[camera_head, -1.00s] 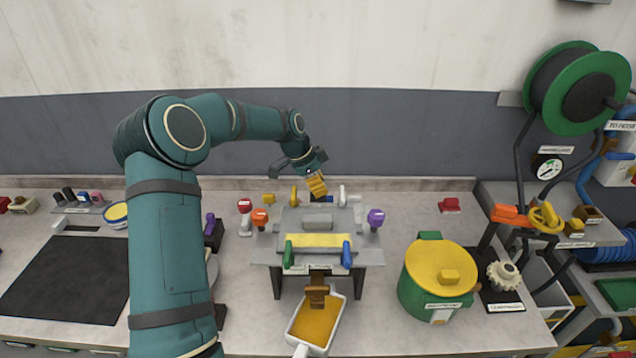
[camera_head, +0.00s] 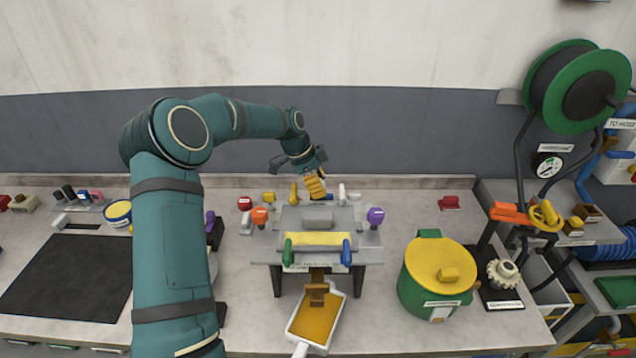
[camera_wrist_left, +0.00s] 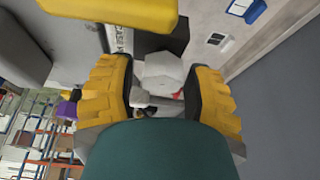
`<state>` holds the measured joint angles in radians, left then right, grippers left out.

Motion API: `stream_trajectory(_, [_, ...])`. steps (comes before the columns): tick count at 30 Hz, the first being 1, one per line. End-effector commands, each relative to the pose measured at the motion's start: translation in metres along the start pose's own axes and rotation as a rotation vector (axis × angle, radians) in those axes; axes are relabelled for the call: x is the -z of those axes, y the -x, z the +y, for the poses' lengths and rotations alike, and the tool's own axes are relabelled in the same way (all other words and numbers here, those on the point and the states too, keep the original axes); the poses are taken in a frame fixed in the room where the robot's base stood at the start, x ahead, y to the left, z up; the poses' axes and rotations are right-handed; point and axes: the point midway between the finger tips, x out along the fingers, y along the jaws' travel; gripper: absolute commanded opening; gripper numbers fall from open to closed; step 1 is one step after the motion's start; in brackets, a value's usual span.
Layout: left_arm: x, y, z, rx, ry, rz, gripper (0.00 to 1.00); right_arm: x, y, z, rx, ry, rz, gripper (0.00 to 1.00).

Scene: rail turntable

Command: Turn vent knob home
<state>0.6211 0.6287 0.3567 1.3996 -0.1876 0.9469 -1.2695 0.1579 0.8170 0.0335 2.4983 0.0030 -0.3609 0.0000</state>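My left gripper (camera_head: 315,186) has yellow ribbed fingers and is at the back of the grey bench machine (camera_head: 370,255), pointing down. In the left wrist view, the two fingers of my left gripper (camera_wrist_left: 165,95) stand apart on either side of a pale, faceted knob (camera_wrist_left: 163,72). A gap shows at the left finger; the right finger is close to the knob, and contact cannot be told. A small white knob (camera_head: 342,192) shows just right of the gripper in the head view. No legible label names the vent knob. My right gripper is not in view.
Orange (camera_head: 259,215) and purple (camera_head: 375,215) knobs flank the machine. In the wrist view a yellow bar (camera_wrist_left: 110,12) is close above the left finger. A green pot (camera_head: 415,290) with a yellow lid stands right of the machine. The wall is close behind.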

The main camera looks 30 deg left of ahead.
Motion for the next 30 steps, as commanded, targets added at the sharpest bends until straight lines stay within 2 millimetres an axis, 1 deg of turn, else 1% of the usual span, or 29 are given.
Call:
stream_trajectory(7, [0.001, 0.004, -0.001, 0.006, 0.0, 0.002, 0.5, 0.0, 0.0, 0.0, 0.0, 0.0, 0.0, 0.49])
stream_trajectory(11, [0.001, 0.016, -0.002, 0.009, 0.0, 0.002, 0.5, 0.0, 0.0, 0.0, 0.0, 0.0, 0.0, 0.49])
stream_trajectory(14, [0.001, 0.033, -0.002, 0.009, 0.001, 0.002, 0.5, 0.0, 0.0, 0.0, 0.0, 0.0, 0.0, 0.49])
stream_trajectory(18, [0.001, 0.063, -0.002, 0.01, 0.0, 0.001, 0.5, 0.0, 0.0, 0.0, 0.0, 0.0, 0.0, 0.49])
stream_trajectory(22, [0.001, 0.088, -0.001, 0.008, 0.001, 0.002, 0.5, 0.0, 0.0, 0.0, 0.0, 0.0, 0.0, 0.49])
stream_trajectory(27, [0.0, 0.111, -0.001, 0.005, 0.001, 0.001, 0.5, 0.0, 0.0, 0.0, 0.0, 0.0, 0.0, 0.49])
stream_trajectory(30, [0.0, 0.118, -0.001, 0.004, 0.0, 0.0, 0.5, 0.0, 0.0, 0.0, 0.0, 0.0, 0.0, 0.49])
